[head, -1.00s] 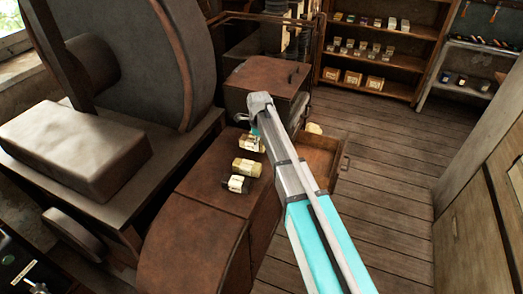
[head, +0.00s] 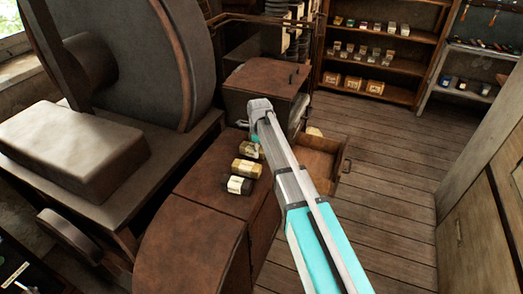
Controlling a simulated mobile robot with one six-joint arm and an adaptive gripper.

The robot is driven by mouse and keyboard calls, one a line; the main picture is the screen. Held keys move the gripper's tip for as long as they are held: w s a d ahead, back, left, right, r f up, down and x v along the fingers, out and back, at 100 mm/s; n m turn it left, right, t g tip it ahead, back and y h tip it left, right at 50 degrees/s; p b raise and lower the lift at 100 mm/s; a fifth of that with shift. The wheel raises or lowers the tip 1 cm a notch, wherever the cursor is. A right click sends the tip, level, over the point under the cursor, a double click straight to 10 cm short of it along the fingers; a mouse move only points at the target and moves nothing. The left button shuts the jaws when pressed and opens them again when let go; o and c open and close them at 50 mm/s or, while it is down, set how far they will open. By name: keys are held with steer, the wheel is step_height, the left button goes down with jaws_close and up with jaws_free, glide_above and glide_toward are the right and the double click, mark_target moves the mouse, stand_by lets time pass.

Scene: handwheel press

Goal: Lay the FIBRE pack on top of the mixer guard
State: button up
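Three small packs sit in a row on the flat top of a rusty brown metal housing (head: 205,165), which has a curved front and may be the mixer guard. The nearest pack (head: 239,185) is dark with a pale label. The middle pack (head: 246,169) is yellowish-brown. The far pack (head: 249,151) is partly hidden by my arm. The labels are too small to read, so I cannot tell which is FIBRE. My arm reaches over the right side of the housing. My gripper's fingers are hidden.
An open wooden drawer (head: 316,160) juts out right of the housing, behind my arm. A large wheel (head: 145,60) and a pale block (head: 75,150) are at left. Stocked shelves (head: 375,62) stand behind. The floor at right is clear.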

mark_target(260, 148)
steer(key=shift+o, duration=1)
steer(key=shift+r, duration=0.15)
step_height(260, 148, up, 12)
steer(key=p, duration=1.2)
stand_by(0.4)
